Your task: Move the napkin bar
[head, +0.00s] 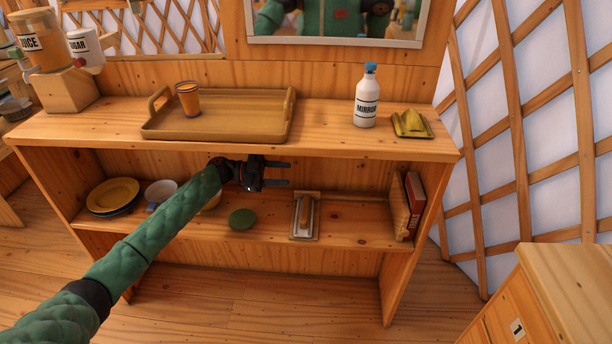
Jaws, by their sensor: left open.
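A napkin holder (293,232) with a pale flat base stands on the lower shelf, right of its middle. A brown wooden bar (306,212), seemingly the napkin bar, lies lengthwise over it. What lies under the bar is too small to tell. My left gripper (288,173) reaches in from the left, below the top board. Its two fingers point right, apart and empty. In the picture they are above and slightly left of the holder, not touching it. My right gripper is not in view.
The lower shelf (345,230) also holds a green disc (242,219), stacked plates (113,195), a cup (160,193) and a red box (413,200). The top board bears a tray (225,128) with a cup (188,98), a bottle (367,98) and a yellow item (411,124).

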